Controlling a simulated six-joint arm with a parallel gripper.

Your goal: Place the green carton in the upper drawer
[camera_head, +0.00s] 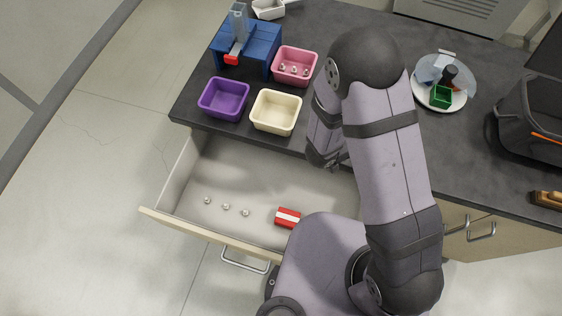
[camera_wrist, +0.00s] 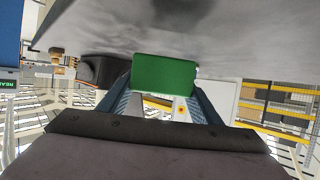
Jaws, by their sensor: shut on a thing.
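The green carton (camera_wrist: 165,73) is in my gripper (camera_wrist: 163,88) in the wrist view, with one finger on each side of it. The gripper is shut on it. In the head view my arm hides the carton and the fingertips; my wrist is near the counter's front edge, at the back right of the drawer. The upper drawer (camera_head: 245,183) is pulled open in the head view. A red-and-white carton (camera_head: 288,217) and several small metal pieces (camera_head: 226,207) lie in it. My arm hides the drawer's right part.
On the dark counter (camera_head: 330,28) stand purple (camera_head: 223,99), cream (camera_head: 276,112) and pink (camera_head: 295,66) bins and a blue stand (camera_head: 256,42). A white plate (camera_head: 425,97) with an open green box is at right. The drawer's middle floor has free room.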

